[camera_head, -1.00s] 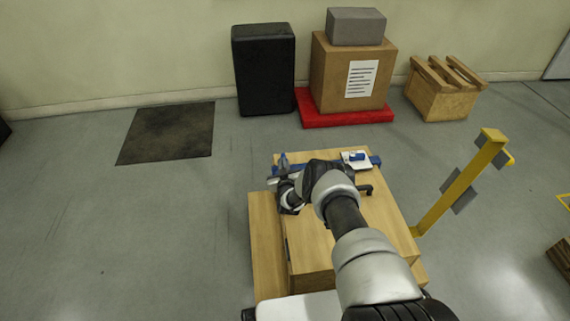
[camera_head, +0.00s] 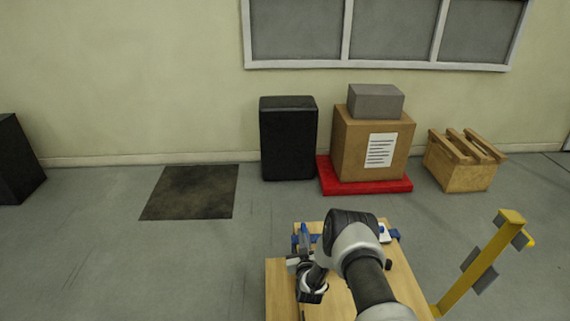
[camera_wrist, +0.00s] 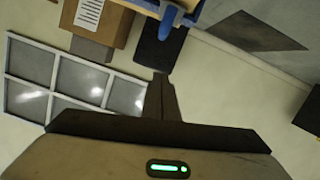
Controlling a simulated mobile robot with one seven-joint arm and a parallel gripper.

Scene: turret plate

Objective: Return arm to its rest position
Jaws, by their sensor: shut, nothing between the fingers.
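My arm reaches over the wooden worktable from the lower right in the head view, bent at a rounded grey-and-black joint. The wrist hangs to the left of this joint, over the table's left part. My gripper (camera_wrist: 162,98) shows in the wrist view with its dark fingers together and nothing between them. The wooden worktable (camera_head: 279,290) is partly covered by my arm. A blue part (camera_wrist: 171,20) also shows at the top of the wrist view, beyond the fingertips.
A yellow post (camera_head: 480,262) with grey plates stands right of the table. Along the wall are a black cabinet (camera_head: 288,140), a cardboard box (camera_head: 355,150) on a red base (camera_head: 366,188), and a wooden crate (camera_head: 458,175). A dark mat (camera_head: 190,193) lies left; floor around it is clear.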

